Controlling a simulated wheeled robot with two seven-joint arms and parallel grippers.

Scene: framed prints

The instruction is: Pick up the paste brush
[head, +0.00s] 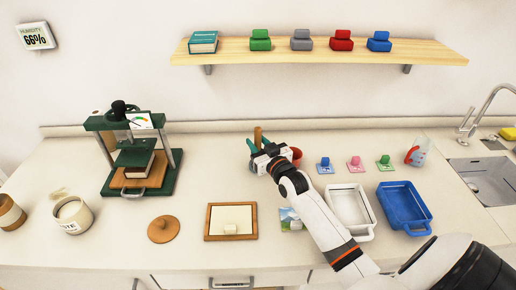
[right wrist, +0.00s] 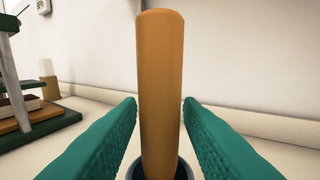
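An upright wooden handle (right wrist: 160,85), likely the paste brush, stands in a dark round holder (right wrist: 183,168) in the right wrist view. Its top also shows in the head view (head: 258,136); its lower end is hidden in the holder. My right gripper (right wrist: 160,110) is open, its green fingers on either side of the handle, with narrow gaps visible between. In the head view my right gripper (head: 263,148) reaches over the back of the counter and hides most of the holder. My left gripper is not in view.
A green press (head: 172,185) stands left, with an open jar (head: 73,215) and round lid (head: 163,229) nearer. A red object (head: 296,154) sits close right of my gripper. A wooden frame (head: 208,222), white tray (head: 367,220) and blue tray (head: 425,215) lie in front. A shelf (head: 225,56) hangs above.

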